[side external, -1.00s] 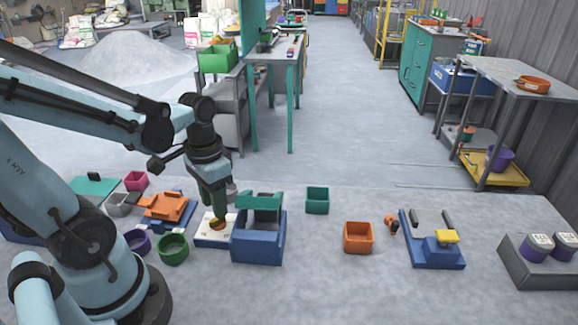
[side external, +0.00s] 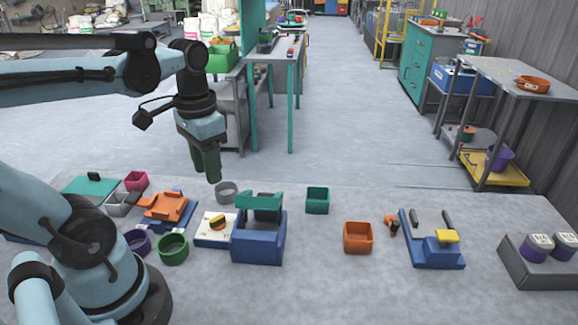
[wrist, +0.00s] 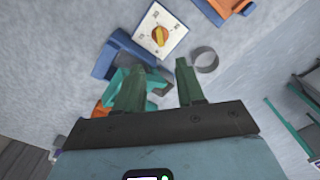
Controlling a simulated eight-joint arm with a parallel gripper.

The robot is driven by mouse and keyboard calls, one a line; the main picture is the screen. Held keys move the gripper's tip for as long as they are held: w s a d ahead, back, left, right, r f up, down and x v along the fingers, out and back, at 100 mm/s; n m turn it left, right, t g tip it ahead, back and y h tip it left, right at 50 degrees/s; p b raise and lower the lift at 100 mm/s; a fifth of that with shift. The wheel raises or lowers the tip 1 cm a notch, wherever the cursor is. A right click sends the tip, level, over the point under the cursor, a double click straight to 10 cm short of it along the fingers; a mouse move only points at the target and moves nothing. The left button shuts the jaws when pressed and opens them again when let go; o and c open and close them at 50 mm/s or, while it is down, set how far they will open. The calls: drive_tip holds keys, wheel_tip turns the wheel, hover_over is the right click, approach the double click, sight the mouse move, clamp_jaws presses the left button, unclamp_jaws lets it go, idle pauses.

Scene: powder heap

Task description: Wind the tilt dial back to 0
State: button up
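The tilt dial is a white square plate (side external: 205,238) with a round orange-yellow knob (side external: 217,221) on it, just left of a blue stand with a green top (side external: 258,235). In the wrist view the knob (wrist: 159,36) sits mid-plate with a dark bar across it. Small marks ring it, too small to read surely, so I cannot tell its setting. My gripper (side external: 211,180) hangs in the air above the dial, clear of it. In the wrist view its two green fingers (wrist: 155,72) are apart with nothing between them.
A grey ring (side external: 227,192) lies behind the dial. An orange fixture (side external: 166,209) on a blue base is to its left. A green round cup (side external: 173,249) and a purple one (side external: 137,241) stand in front-left. Floor between the green bin (side external: 317,200) and orange bin (side external: 358,237) is free.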

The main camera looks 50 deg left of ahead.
sight(217, 217)
drive_tip(key=shift+o, duration=0.2)
drive_tip(key=o, duration=0.4)
drive_tip(key=shift+m, duration=0.4)
drive_tip(key=shift+o, duration=0.2)
drive_tip(key=shift+a+f+m, duration=0.1)
drive_tip(key=shift+f+m, duration=1.9)
drive_tip(key=shift+m, duration=0.85)
drive_tip(key=shift+d+f+m, duration=0.1)
drive_tip(key=shift+f+m, duration=1.95)
drive_tip(key=shift+m, duration=0.85)
drive_tip(key=shift+a+f+m, duration=0.1)
drive_tip(key=shift+f+m, duration=1.9)
drive_tip(key=shift+m, duration=0.85)
drive_tip(key=c, duration=1)
